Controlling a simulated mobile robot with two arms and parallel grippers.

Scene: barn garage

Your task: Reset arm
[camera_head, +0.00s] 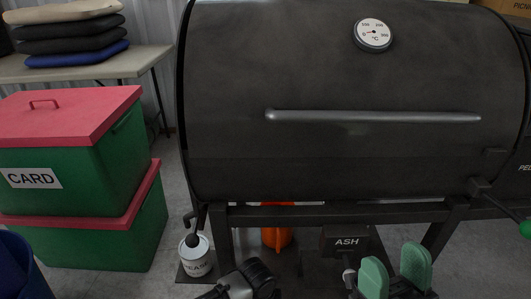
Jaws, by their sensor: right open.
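My right gripper (395,273) is at the bottom edge, right of centre, with its two green finger pads apart and nothing visible between them. It is in front of the lower frame of a large black barrel smoker (350,75), near a dark box labelled ASH (346,241). A dark and grey arm part of mine shows at the bottom centre. No fingers of my left gripper are visible.
The smoker's lid has a long handle (375,116) and a round dial (373,34). A white can (197,262) and an orange object (278,237) are low down. Green bins with red lids (65,115) stand left, near a table (100,66) with stacked cushions (68,31).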

